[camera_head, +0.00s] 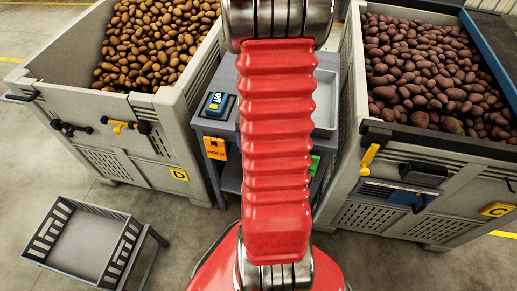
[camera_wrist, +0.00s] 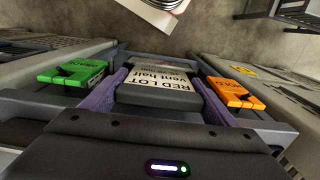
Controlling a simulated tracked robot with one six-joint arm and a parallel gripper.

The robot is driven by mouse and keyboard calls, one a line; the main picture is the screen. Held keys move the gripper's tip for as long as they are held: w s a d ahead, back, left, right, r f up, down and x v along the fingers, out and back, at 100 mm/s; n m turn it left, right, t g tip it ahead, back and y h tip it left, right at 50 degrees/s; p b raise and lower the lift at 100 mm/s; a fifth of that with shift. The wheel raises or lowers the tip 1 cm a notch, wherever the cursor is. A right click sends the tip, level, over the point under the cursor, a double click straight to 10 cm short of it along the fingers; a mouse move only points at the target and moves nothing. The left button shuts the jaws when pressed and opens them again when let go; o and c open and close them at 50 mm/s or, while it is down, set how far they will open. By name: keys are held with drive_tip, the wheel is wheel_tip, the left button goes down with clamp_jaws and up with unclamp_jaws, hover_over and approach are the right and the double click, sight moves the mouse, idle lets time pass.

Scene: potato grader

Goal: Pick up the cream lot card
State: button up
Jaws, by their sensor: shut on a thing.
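In the wrist view, my gripper (camera_wrist: 160,78) is shut on the lot card, with one purple finger on each side. In the head view, my red arm hides the gripper and the card.
A grey stand (camera_head: 214,127) between two potato bins holds a blue device (camera_head: 217,103). An orange tag (camera_head: 215,148) and a green tag (camera_head: 314,165) are at its front. Bin D (camera_head: 158,117) is left, bin C (camera_head: 438,155) right. A low crate (camera_head: 77,268) stands front left.

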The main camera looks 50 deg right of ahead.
wheel_tip(320, 180, up, 10)
drive_tip(key=shift+f, duration=0.15)
idle(0.4)
idle(0.4)
drive_tip(key=shift+w+a, duration=0.15)
drive_tip(key=shift+w, duration=0.4)
drive_tip(key=w+a+r+n, duration=0.1)
drive_tip(key=w+a+n, duration=0.2)
drive_tip(key=w+a, duration=0.35)
drive_tip(key=w+a+n, duration=0.3)
drive_tip(key=w+n, duration=0.1)
drive_tip(key=w, duration=0.6)
drive_tip(key=w+a+n, duration=0.3)
drive_tip(key=w+a, duration=0.3)
drive_tip(key=a, duration=0.4)
drive_tip(key=w+a+n, duration=0.3)
drive_tip(key=w+a, duration=0.3)
drive_tip(key=a, duration=0.4)
drive_tip(key=shift+a+r, duration=0.35)
drive_tip(key=shift+r, duration=0.05)
